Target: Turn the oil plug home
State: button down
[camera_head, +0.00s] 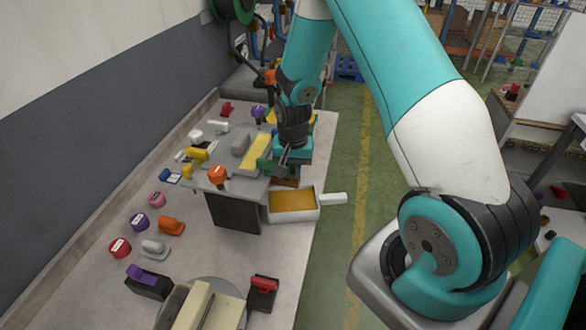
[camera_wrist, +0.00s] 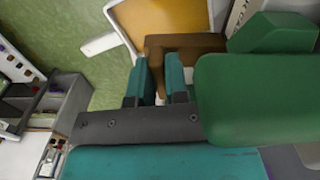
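My gripper (camera_head: 288,172) points down at the right edge of the bench, beside a dark grey block. In the wrist view its two teal fingertips (camera_wrist: 158,82) stand on either side of a brown bar-shaped piece (camera_wrist: 188,42). The brown piece fills the gap, and the fingers look closed on it. In the head view the brown piece (camera_head: 286,182) shows just below the fingers. It may be the oil plug; no label shows. A white tray (camera_head: 294,217) with an amber inside lies in front of it, with a white handle to the right.
A large green part (camera_wrist: 255,100) lies close beside the fingers in the wrist view. Coloured knobs and levers, including an orange knob (camera_head: 217,174) and a red knob (camera_head: 120,247), stand across the bench.

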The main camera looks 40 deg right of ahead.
aim_at(292, 169)
jog(key=shift+m+b, duration=0.3)
jog(key=shift+m, duration=0.5)
jog(key=c, duration=1.1)
grip_release()
jog(key=shift+r, duration=0.1)
notch_tip(292, 169, up, 17)
jog(key=b, duration=0.4)
jog(key=shift+r, duration=0.15)
jog(key=shift+a, duration=0.1)
